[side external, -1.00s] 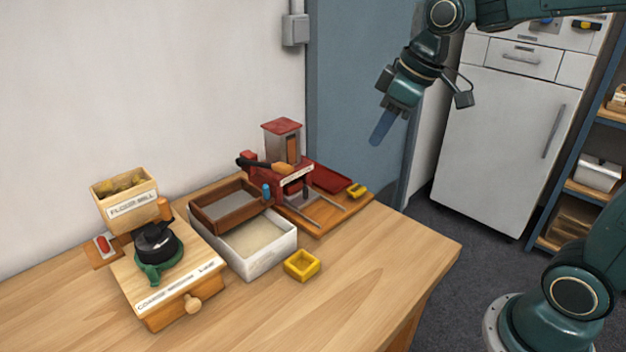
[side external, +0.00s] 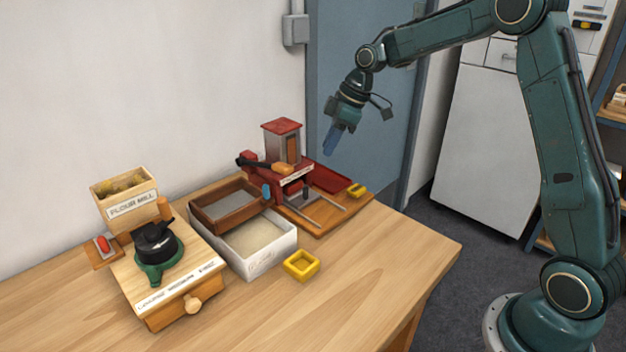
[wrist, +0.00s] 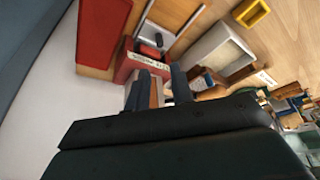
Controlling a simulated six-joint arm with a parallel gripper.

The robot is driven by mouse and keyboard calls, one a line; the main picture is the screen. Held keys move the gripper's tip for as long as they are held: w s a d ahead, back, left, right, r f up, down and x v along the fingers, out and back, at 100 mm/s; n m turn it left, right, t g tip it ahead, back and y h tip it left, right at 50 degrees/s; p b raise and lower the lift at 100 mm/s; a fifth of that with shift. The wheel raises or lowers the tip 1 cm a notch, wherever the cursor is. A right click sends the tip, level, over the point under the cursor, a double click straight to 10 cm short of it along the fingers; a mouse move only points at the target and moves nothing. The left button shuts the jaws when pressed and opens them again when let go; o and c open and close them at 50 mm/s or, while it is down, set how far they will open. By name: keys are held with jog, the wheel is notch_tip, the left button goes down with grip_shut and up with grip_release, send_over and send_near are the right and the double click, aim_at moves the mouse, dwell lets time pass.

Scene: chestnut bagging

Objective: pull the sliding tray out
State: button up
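My gripper (side external: 333,141) hangs in the air at the back right, above and apart from the red machine (side external: 276,186), empty. In the wrist view its two blue-grey fingers (wrist: 161,86) stand apart, with the red machine beyond them. The machine has two pale rails (side external: 325,203) at its front and a flat red tray (side external: 328,178) at its right. A brown tray with a grey bottom (side external: 232,208) lies over the back of a white box (side external: 270,262), a blue piece at its right end. I cannot tell for certain which part is the sliding tray.
A wooden flour mill (side external: 160,279) with a round front knob stands at the left. A yellow square box (side external: 301,265) sits before the white box, and a smaller yellow one (side external: 357,190) is by the machine. The table's front right (side external: 400,250) is clear.

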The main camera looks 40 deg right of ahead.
aim_at(306, 163)
jog(key=shift+f, duration=0.15)
jog(key=x, duration=1.3)
jog(key=shift+w+a+f, duration=0.1)
jog(key=shift+w+f, duration=0.05)
jog(key=shift+f, duration=0.15)
jog(key=shift+c, duration=0.2)
grip_shut()
